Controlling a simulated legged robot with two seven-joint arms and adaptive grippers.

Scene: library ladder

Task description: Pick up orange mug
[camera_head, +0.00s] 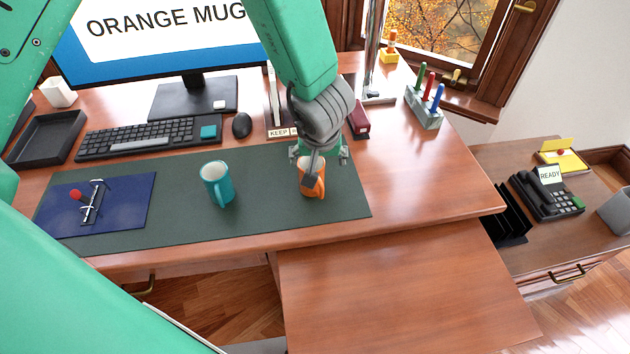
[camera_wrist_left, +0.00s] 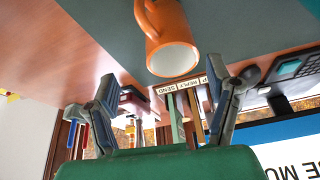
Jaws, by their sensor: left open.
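The orange mug (camera_head: 313,184) stands on the dark green desk mat (camera_head: 262,215), partly hidden under my left gripper. My left gripper (camera_head: 318,160) hangs directly over the mug, with its fingers at about rim height in the head view. In the left wrist view the mug (camera_wrist_left: 168,40) shows its open mouth and handle beyond the two spread fingers of my left gripper (camera_wrist_left: 170,95). The fingers are apart and nothing is between them. The monitor (camera_head: 160,35) reads "ORANGE MUG". My right gripper is not in view.
A teal mug (camera_head: 217,184) stands on the mat to the left. A keyboard (camera_head: 150,138), a mouse (camera_head: 242,125) and a dark red stapler-like object (camera_head: 358,120) lie behind. The desk right of the mat is clear.

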